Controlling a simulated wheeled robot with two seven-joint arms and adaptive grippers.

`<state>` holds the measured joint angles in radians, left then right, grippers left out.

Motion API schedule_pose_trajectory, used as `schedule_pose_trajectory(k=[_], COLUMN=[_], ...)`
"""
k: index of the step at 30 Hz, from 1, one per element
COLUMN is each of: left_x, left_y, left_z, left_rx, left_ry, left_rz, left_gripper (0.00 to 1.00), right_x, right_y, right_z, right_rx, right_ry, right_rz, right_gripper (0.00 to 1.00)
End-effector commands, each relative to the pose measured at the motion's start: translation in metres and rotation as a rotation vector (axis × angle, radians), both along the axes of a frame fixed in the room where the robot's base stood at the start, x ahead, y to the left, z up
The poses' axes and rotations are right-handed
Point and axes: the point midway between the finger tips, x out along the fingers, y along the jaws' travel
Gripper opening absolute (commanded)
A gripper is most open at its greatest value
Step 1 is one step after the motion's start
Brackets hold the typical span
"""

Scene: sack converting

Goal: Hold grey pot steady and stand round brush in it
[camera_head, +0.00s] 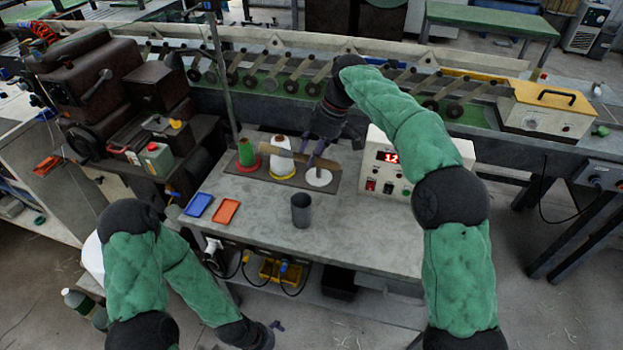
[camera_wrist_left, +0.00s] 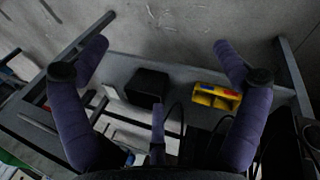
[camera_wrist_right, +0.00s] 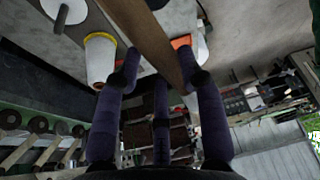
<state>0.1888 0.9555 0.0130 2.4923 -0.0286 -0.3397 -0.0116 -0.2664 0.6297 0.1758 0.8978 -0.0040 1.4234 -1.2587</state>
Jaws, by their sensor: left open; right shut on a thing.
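The grey pot (camera_head: 301,211) stands upright on the grey table, near its front edge. My right gripper (camera_head: 316,152) is shut on a long brown wooden piece (camera_head: 279,151), which seems to be the round brush. It lies roughly level above the back of the table, behind the pot. In the right wrist view the brown wood (camera_wrist_right: 150,35) runs between the fingers; I cannot make out bristles. My left gripper (camera_head: 266,335) is low in front of the table, apart from the pot. In the left wrist view its fingers (camera_wrist_left: 160,45) are spread and empty.
A green cone (camera_head: 247,153), a white cone (camera_head: 283,155) and a white disc (camera_head: 319,178) stand on a dark board behind the pot. Blue (camera_head: 199,205) and orange (camera_head: 226,211) trays lie left. A control box (camera_head: 385,165) stands right. The tabletop around the pot is clear.

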Motion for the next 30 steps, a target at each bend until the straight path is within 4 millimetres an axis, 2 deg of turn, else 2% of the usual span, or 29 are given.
schedule_pose_trajectory(k=[5,9,14,17,23,26,30], left_x=[-0.004,-0.012,-0.017,-0.012,0.022,0.05,0.099], left_y=[-0.026,-0.044,-0.046,-0.041,-0.026,-0.023,-0.028], left_z=[0.013,0.025,0.035,0.041,0.057,0.071,0.102], left_rx=[-0.044,-0.061,-0.024,0.032,0.23,0.375,0.636], left_ry=[-0.029,-0.06,-0.085,-0.1,-0.117,-0.12,-0.12], left_rz=[-0.289,-0.651,-1.077,-1.34,-1.84,-2.069,-2.353], left_gripper=[1.0,1.0,1.0,1.0,1.0,1.0,1.0], right_x=[0.0,0.0,0.0,0.0,0.0,0.0,0.0], right_y=[0.0,0.0,0.0,0.0,0.0,0.0,0.0], right_z=[0.001,0.001,0.0,0.0,0.0,0.0,0.0], right_rx=[0.0,0.0,0.0,0.0,0.0,0.0,0.0], right_ry=[-0.001,-0.001,-0.002,-0.002,-0.001,-0.001,-0.001], right_rz=[0.001,-0.001,-0.002,-0.002,-0.003,-0.003,-0.003], right_gripper=[0.0,0.0,0.0,0.0,0.0,0.0,0.0])
